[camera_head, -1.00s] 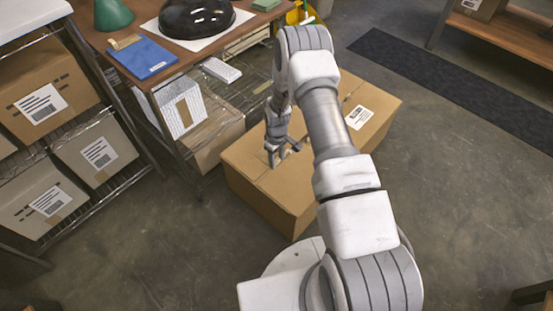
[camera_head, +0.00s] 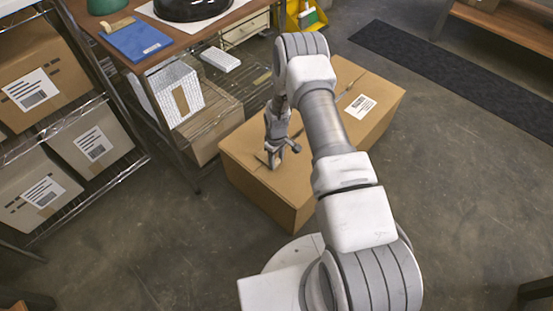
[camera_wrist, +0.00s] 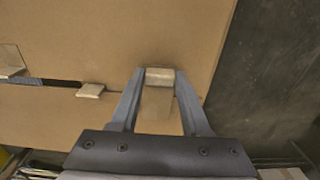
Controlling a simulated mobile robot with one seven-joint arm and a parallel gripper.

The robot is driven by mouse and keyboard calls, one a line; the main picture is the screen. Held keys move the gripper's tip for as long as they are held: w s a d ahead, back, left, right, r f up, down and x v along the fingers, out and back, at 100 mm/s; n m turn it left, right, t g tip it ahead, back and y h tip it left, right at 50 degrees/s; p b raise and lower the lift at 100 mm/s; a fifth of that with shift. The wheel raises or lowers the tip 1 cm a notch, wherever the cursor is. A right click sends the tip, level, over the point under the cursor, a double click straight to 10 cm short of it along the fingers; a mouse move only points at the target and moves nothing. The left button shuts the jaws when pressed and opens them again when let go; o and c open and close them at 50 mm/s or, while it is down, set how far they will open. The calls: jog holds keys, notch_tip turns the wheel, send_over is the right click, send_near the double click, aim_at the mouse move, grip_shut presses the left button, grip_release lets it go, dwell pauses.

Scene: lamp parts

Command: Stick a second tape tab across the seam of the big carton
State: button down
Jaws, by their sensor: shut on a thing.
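The big carton (camera_head: 240,150) stands closed on the floor in the head view, its brown top filling much of the wrist view (camera_wrist: 110,35). A dark seam (camera_wrist: 50,82) runs across its top from the left. A small tan tab (camera_wrist: 90,90) lies at this seam, left of my fingers. My gripper (camera_wrist: 160,78) is shut on a tan tape tab (camera_wrist: 159,112), low over the carton top near its edge. I cannot tell whether the held tab touches the cardboard. In the head view my gripper (camera_head: 274,163) is over the carton's near left part.
A white label (camera_head: 360,106) is on the carton's far right part. A wire shelf with boxes (camera_head: 92,143) stands at left. A wooden table with a blue clipboard (camera_head: 137,38) is behind the carton at left. The floor (camera_head: 455,170) at right is clear, with a dark mat (camera_head: 450,75) beyond.

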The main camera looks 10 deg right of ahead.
jog(key=shift+f, duration=0.5)
dwell(1.3)
jog(key=shift+c, duration=1.5)
grip_release()
jog(key=shift+r, duration=0.1)
notch_tip(320, 180, up, 17)
jog(key=p, duration=0.6)
jog(key=shift+r, duration=0.2)
